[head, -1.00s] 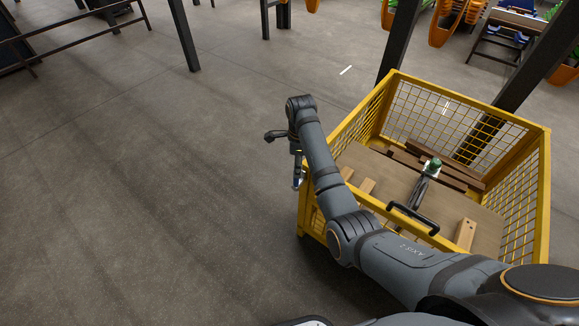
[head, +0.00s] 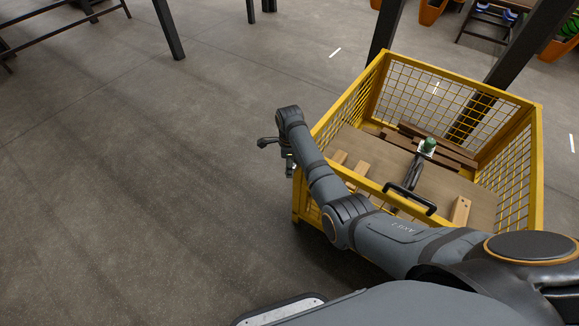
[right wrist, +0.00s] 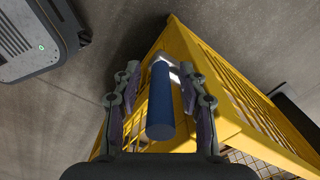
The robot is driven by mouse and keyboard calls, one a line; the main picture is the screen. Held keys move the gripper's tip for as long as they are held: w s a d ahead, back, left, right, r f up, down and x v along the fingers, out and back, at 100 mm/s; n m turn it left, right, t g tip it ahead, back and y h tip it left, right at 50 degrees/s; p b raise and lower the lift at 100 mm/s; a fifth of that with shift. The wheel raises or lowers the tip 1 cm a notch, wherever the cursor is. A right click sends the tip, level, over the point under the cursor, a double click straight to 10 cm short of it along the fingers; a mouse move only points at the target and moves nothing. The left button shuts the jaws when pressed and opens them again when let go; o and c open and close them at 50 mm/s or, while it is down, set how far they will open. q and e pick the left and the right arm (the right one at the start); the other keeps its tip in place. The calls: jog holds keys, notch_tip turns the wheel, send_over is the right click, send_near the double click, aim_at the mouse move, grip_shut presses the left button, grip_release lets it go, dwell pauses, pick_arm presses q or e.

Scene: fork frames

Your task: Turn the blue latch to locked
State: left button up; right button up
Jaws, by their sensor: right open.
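The blue latch (right wrist: 160,105) shows in the right wrist view as a blue cylindrical handle at the corner of the yellow mesh crate (right wrist: 215,95). A pale metal part shows at its far end. My right gripper (right wrist: 157,75) is open, with one finger on each side of the handle. I cannot tell whether either finger touches it. In the head view my right gripper (head: 289,163) hangs beside the crate's left side (head: 345,102), and the latch is not visible there. My left gripper is not in view.
The crate holds dark wooden planks (head: 430,142), pale wood blocks (head: 460,210) and a green-topped item (head: 428,146). A black handle (head: 409,197) is on its near side. Dark posts (head: 386,30) stand behind.

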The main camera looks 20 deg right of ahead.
grip_shut()
dwell(0.3)
dwell(0.3)
